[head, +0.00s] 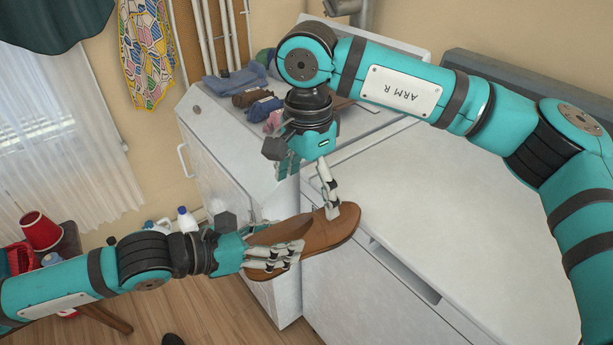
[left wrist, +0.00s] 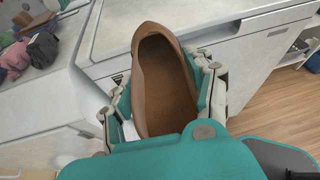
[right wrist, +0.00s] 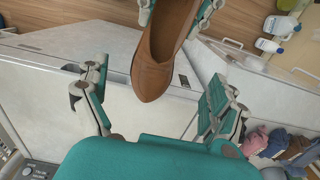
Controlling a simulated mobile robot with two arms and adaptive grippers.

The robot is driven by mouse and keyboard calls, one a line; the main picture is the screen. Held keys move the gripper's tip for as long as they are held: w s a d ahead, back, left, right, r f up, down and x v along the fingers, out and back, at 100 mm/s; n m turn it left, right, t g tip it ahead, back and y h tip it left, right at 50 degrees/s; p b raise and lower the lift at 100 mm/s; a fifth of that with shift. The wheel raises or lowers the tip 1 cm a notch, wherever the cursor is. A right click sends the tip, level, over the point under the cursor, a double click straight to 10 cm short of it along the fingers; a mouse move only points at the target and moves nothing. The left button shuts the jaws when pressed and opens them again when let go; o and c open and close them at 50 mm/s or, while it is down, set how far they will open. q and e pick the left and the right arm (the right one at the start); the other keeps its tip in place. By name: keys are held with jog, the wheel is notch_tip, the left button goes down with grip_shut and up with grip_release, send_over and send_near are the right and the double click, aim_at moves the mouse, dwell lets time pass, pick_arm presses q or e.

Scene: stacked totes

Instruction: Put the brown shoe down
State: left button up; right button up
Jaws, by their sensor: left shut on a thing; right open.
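The brown shoe (head: 318,232) is held in front of the white machines, its toe pointing right in the head view. My left gripper (head: 290,250) is shut on the shoe near its heel end; in the left wrist view the shoe (left wrist: 158,85) sits between both fingers with its opening facing the camera. My right gripper (head: 308,190) is open above the shoe, one fingertip overlapping the toe in the head view. In the right wrist view the shoe's toe (right wrist: 150,80) comes between the spread fingers from the top; I cannot tell whether a finger touches it.
A white machine top (head: 430,190) lies right of the shoe, mostly clear. White bottles (head: 186,219) stand on the floor at left. A red bucket (head: 40,230) is at far left.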

aim_at(307, 226)
notch_tip(307, 226, down, 10)
jog(key=shift+r, duration=0.1)
dwell(0.4)
jog(key=c, duration=1.5)
pick_arm(q)
jog(key=o, duration=1.5)
jog(key=shift+c, duration=0.2)
pick_arm(e)
jog(key=shift+c, duration=0.3)
